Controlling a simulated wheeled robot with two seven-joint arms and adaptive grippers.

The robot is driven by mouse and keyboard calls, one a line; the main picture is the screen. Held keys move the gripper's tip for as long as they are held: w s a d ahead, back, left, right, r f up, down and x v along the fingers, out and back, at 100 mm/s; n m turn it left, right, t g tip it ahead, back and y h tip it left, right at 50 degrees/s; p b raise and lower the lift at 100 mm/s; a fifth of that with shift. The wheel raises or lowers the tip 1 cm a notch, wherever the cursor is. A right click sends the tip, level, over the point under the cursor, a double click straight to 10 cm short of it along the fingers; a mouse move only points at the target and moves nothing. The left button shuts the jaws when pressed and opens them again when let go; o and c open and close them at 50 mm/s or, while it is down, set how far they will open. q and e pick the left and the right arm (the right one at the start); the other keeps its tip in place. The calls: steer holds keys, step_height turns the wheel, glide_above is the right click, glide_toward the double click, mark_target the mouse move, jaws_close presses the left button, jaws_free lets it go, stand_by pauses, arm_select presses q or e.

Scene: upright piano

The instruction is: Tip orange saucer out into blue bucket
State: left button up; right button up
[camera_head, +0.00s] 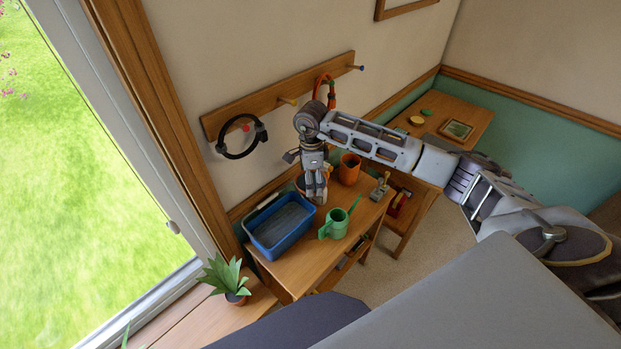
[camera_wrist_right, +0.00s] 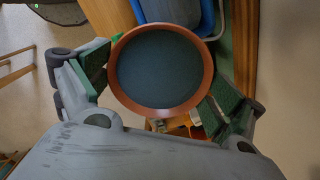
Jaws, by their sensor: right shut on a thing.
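The orange saucer (camera_wrist_right: 160,70) is round with an orange-brown rim and a dark, even interior that could be soil. My right gripper (camera_head: 316,196) points down over the table's back edge and is shut on the saucer, with one finger on each side of its rim in the right wrist view (camera_wrist_right: 158,92). In the head view the saucer (camera_head: 299,184) is mostly hidden behind the fingers. The blue bucket (camera_head: 258,238) is a rectangular open tub on the table, just left of and nearer than the gripper. Part of it shows behind the saucer in the wrist view (camera_wrist_right: 209,18). My left gripper is not in view.
A green watering can (camera_head: 338,223) stands right of the bucket on the wooden table (camera_head: 300,270). An orange pot (camera_head: 349,168) and a small metal tool (camera_head: 380,190) are farther back. A peg rail (camera_head: 270,95) with a black ring hangs on the wall.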

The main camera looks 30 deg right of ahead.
steer(key=shift+a+f, duration=0.2)
steer(key=shift+f, duration=0.05)
stand_by(0.3)
steer(key=a+f+b, duration=0.3)
steer(key=a+f, duration=0.2)
steer(key=f, duration=0.1)
steer(key=shift+w+a+f, duration=0.15)
steer(key=shift+a+f, duration=0.1)
stand_by(1.1)
steer(key=shift+r, duration=0.1)
stand_by(0.6)
steer(key=shift+a+r+h, duration=0.15)
steer(key=shift+r+h, duration=0.15)
steer(key=shift+h, duration=0.5)
steer(key=shift+a+r+h, duration=0.1)
steer(key=shift+r+h, duration=0.2)
steer(key=shift+h, duration=0.4)
